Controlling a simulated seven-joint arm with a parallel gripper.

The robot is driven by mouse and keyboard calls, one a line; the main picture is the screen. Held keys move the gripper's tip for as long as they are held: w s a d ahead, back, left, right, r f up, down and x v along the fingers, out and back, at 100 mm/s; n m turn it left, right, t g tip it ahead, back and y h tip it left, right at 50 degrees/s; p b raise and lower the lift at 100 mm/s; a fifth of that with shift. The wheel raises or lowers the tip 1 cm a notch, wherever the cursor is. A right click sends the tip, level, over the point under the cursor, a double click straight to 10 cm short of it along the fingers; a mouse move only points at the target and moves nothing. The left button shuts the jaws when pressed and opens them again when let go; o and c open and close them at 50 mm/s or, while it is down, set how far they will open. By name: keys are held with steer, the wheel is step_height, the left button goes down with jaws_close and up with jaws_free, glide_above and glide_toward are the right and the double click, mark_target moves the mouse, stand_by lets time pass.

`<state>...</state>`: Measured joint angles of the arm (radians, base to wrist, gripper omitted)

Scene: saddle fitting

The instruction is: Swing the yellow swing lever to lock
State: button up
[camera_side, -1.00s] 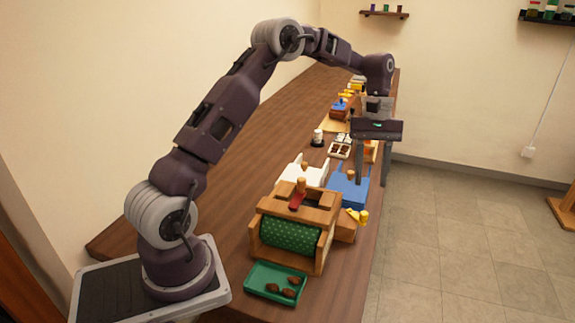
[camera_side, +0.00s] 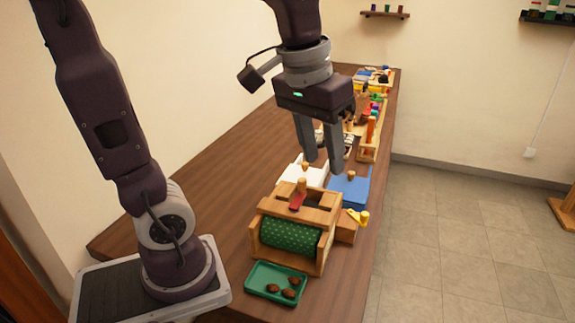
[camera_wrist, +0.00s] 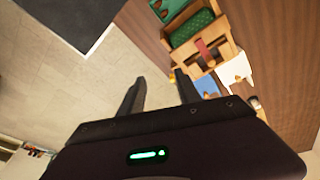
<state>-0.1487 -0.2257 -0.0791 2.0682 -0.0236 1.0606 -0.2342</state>
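The yellow swing lever (camera_side: 358,217) sticks out from the right side of a wooden fixture (camera_side: 326,213), beside a small wooden block. In the wrist view the lever (camera_wrist: 172,77) is a small yellow spot at the fixture's edge.
A green tray (camera_side: 262,291) with brown pieces lies in front of the fixture. A white box (camera_side: 297,174) and a blue box (camera_side: 348,190) stand behind it. Wooden racks (camera_side: 369,138) and small items line the far table. The table's right edge is close to the lever.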

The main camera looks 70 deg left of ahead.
steer(key=s+m+t, duration=0.1)
steer(key=s+m, duration=0.1)
steer(key=s, duration=0.4)
steer(key=shift+s+d+f+t, duration=0.2)
steer(key=shift+d+f+t, duration=0.1)
steer(key=shift+d, duration=0.15)
steer(key=n+g, duration=0.4)
steer(key=n, duration=0.4)
glide_above(365, 213)
step_height(365, 213, down, 14)
steer(key=shift+s+d+f, duration=0.15)
step_height(365, 213, down, 7)
steer(key=shift+r, duration=0.1)
steer(key=shift+f, duration=0.35)
